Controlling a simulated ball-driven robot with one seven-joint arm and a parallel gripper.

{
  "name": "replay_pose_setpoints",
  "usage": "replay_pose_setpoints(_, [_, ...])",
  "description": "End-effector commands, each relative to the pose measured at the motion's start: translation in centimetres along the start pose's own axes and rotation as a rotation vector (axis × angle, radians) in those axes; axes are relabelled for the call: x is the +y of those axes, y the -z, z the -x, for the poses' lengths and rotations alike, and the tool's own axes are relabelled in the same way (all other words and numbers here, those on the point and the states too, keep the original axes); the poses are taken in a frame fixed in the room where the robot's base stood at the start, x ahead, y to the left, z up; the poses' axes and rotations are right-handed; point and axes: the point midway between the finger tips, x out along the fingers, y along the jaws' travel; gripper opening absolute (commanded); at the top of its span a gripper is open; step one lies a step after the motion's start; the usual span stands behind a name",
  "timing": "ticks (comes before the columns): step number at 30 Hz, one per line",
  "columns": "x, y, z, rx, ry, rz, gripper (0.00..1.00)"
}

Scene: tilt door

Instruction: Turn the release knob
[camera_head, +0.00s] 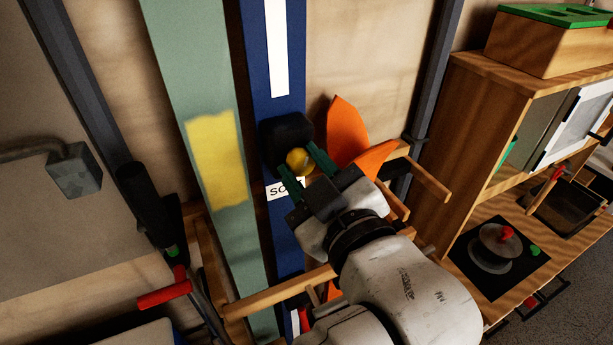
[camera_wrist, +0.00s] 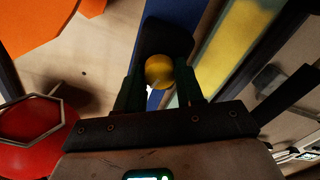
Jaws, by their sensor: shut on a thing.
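The release knob (camera_head: 297,161) is a small yellow ball on a black housing (camera_head: 284,136), fixed to a blue upright board (camera_head: 262,60). My gripper (camera_head: 303,166) reaches it from the lower right, with its dark green fingers on either side of the knob. In the wrist view the knob (camera_wrist: 159,71) sits between the fingertips (camera_wrist: 160,84), with the black housing (camera_wrist: 166,38) behind it. My gripper is shut on the knob. A white label on the board below the knob is partly covered by a finger.
A green board with a yellow patch (camera_head: 216,157) stands left of the blue one. Orange pieces (camera_head: 345,130) and a wooden rack (camera_head: 425,178) are close to the right of my gripper. A wooden toy kitchen (camera_head: 500,190) stands farther right. A red handle (camera_head: 164,294) is at lower left.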

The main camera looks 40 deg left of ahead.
Motion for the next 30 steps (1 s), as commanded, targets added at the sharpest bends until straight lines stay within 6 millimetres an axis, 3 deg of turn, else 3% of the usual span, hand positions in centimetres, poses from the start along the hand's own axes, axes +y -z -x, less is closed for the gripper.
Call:
replay_pose_setpoints(12, [-0.1,-0.2,0.01,-0.002,0.001,0.227,0.07])
replay_pose_setpoints(30, [-0.11,-0.09,-0.01,-0.002,0.002,0.275,0.07])
